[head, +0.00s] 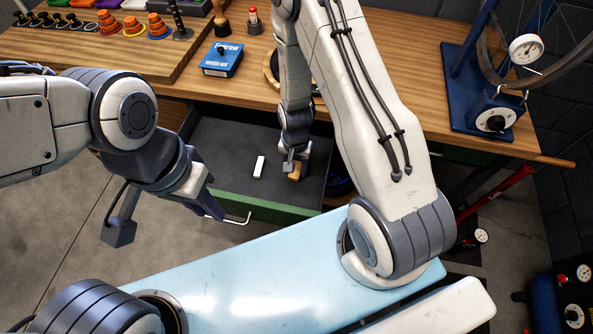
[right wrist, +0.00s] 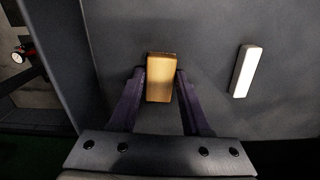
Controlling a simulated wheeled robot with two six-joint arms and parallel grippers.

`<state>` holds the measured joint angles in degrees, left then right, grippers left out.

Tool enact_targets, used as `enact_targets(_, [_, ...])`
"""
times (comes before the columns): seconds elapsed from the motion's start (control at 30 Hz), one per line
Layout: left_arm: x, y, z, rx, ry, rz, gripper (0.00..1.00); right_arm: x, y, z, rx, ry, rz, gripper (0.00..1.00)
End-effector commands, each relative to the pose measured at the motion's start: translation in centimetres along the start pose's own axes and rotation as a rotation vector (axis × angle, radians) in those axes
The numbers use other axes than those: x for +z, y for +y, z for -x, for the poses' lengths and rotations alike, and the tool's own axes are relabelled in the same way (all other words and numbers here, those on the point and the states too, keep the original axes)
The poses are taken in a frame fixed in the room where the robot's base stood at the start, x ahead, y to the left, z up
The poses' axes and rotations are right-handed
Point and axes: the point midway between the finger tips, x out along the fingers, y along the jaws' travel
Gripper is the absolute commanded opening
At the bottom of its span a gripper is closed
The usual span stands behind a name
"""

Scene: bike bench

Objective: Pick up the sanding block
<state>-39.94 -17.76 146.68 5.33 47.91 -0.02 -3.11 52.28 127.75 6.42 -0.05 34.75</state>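A tan, wood-coloured block, which I take to be the sanding block (right wrist: 160,78), lies in the open drawer. It also shows in the head view (head: 295,174), partly covered by my right gripper. My right gripper (right wrist: 161,74) reaches down into the drawer with one dark finger on each side of the block. The fingertips are very close to its sides, and I cannot tell whether they touch it. My left gripper (head: 168,223) is outside the drawer at its left front, away from the block. Its finger opening is not clear.
A white bar (right wrist: 243,71) lies to the right of the block in the wrist view. The drawer (head: 232,155) has a green front with a metal handle. The wooden bench (head: 418,85) above it carries a blue box (head: 222,60) and a blue wheel stand (head: 470,100).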

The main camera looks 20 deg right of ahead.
Motion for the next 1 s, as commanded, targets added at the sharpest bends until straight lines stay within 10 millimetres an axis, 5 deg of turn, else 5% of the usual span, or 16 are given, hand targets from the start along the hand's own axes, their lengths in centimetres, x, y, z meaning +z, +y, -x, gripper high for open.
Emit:
enact_targets(0.03, [0.0,0.0,0.0,0.000,0.000,0.000,0.27,0.0,0.0,0.0,0.000,0.000,0.000,0.24])
enact_targets(0.1, [0.0,0.0,0.0,0.000,0.000,0.000,0.27,0.0,0.0,0.0,0.000,0.000,0.000,0.00])
enact_targets(0.53, [0.0,0.1,0.6,0.000,0.000,0.000,0.27,0.0,0.0,0.7,0.000,0.000,0.000,0.00])
enact_targets(0.93, [-0.2,0.3,4.6,0.000,0.000,0.000,0.27,0.0,0.0,4.9,0.000,0.000,0.002,0.00])
enact_targets(1.0, [-0.2,0.2,2.6,0.000,0.001,0.000,0.27,0.4,1.0,4.4,-0.001,0.001,-0.002,0.00])
